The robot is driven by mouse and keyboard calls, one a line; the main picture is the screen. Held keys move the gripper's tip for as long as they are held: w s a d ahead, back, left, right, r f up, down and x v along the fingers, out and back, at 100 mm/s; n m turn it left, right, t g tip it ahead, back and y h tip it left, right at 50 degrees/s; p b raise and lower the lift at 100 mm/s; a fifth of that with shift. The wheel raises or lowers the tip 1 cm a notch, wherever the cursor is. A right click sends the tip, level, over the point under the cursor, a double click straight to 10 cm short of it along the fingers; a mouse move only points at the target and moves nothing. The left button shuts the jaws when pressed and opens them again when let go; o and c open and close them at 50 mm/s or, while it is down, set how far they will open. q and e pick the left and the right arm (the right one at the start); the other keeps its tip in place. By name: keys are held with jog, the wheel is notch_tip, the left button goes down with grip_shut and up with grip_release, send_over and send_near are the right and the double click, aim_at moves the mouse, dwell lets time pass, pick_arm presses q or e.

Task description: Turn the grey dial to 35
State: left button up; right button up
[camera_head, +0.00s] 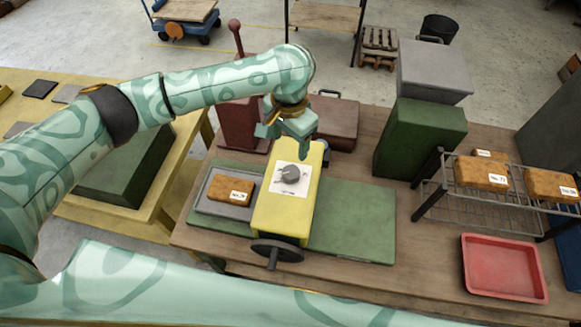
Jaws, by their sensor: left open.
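The grey dial (291,174) is a small round knob on a white scale plate (289,189), on the sloping top of a yellow machine (275,211). The scale marks are too small to read, so I cannot tell where the dial points. My left gripper (298,147) is open, pointing down just behind and above the dial, apart from it. Its far side is hidden by my own wrist. My right gripper is not in view.
The machine stands on a green mat (350,225) with a hand wheel (277,252) in front. A grey tray (212,208) holds a brown block (233,191) at its left. A rack (468,208) with labelled blocks and a red tray (503,267) lie right. Green and grey boxes (420,138) stand behind.

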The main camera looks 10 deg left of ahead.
aim_at(290, 172)
pick_arm(q)
notch_tip(290, 172, down, 12)
jog(key=b, duration=0.3)
jog(key=shift+w+f, duration=0.1)
jog(key=shift+f, duration=0.05)
jog(key=c, duration=1)
